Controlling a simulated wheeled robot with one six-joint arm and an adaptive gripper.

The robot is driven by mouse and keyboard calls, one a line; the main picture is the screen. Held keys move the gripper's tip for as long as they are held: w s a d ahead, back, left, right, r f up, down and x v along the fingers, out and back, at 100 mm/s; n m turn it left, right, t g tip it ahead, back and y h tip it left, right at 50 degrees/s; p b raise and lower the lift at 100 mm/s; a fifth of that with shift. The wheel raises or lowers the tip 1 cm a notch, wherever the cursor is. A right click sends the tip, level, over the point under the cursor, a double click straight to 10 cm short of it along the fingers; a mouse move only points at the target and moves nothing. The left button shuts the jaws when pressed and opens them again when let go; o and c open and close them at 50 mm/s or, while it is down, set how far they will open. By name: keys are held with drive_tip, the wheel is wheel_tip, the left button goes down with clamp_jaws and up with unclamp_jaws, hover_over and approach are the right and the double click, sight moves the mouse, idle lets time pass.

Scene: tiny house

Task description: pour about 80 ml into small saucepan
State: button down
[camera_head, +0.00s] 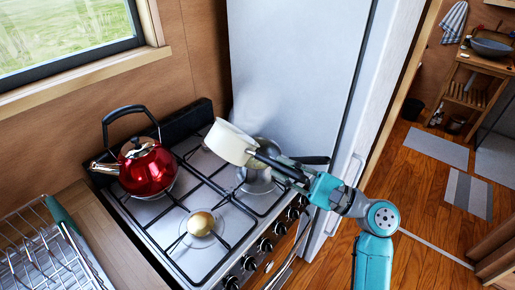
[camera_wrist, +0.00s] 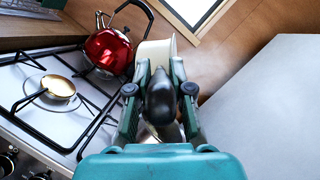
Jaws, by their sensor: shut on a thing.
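My gripper (camera_head: 285,169) is shut on the dark handle of a cream-coloured pan (camera_head: 230,143). The wrist view shows the fingers (camera_wrist: 160,82) on both sides of this handle, with the cream pan (camera_wrist: 154,53) beyond. The cream pan is tilted in the air above the stove. A small grey metal saucepan (camera_head: 257,182) sits on the right side of the stove, below and partly behind the cream pan and my gripper. Its inside is mostly hidden, and I cannot make out any stream of liquid.
A red kettle (camera_head: 147,167) stands on the back left burner. The front burner has a bare brass-coloured cap (camera_head: 201,223). A tall pale fridge (camera_head: 290,70) stands close behind and right. Faint steam hangs by it. A dish rack (camera_head: 45,250) is at lower left.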

drive_tip(key=shift+w+d+m, duration=0.3)
drive_tip(key=shift+w+d, duration=0.05)
idle(1.1)
drive_tip(key=shift+w+d+f+m+t, duration=0.1)
drive_tip(key=shift+d+f+m+t, duration=0.05)
drive_tip(key=shift+f+m+t, duration=0.2)
idle(1.1)
drive_tip(key=shift+r, duration=0.35)
drive_tip(key=n+g, duration=0.1)
drive_tip(key=s+a+r+n, duration=0.1)
drive_tip(key=n, duration=0.1)
drive_tip(key=shift+a+r+g, duration=0.15)
drive_tip(key=shift+a+g, duration=0.05)
drive_tip(key=shift+g, duration=0.15)
drive_tip(key=s+a+f+n+g+h, duration=0.1)
drive_tip(key=s+a+f+n+h, duration=0.1)
drive_tip(key=s+a+f+n, duration=0.1)
drive_tip(key=shift+s+a+f+n, duration=0.35)
drive_tip(key=shift+a+f+n, duration=0.4)
drive_tip(key=shift+f, duration=0.3)
idle(0.6)
